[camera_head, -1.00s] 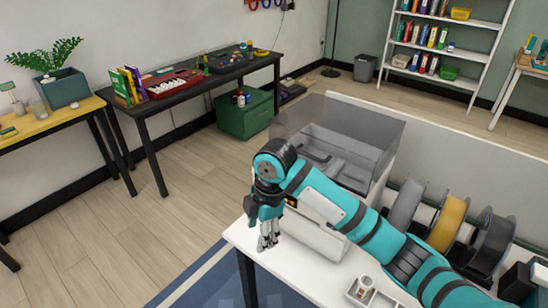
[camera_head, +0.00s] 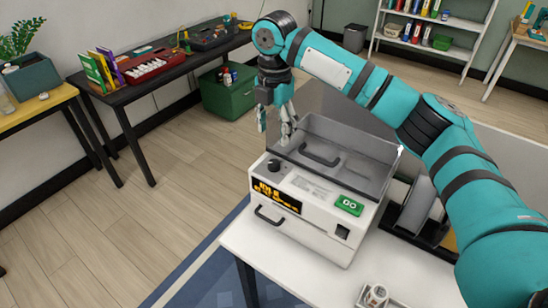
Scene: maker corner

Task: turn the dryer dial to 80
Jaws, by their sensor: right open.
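The dryer (camera_head: 325,240) is a white box on the white table, with a clear lid (camera_head: 350,165) that looks closed. A small dark dial (camera_head: 273,166) sits on the left of its sloped front panel; its pointer setting is too small to read. Below it a dark display (camera_head: 276,197) shows yellow text that I cannot read surely. A green GO button (camera_head: 349,205) is on the right of the panel. My right gripper (camera_head: 275,132) points down with its fingers apart and empty, above the dial and not touching it. My left gripper is out of view.
A front handle (camera_head: 268,217) and a dark switch (camera_head: 342,231) are on the dryer's front. A small tray with a white cup (camera_head: 375,296) stands at the table's near edge. Spools, partly hidden by my right arm, are right of the dryer. Open floor lies to the left.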

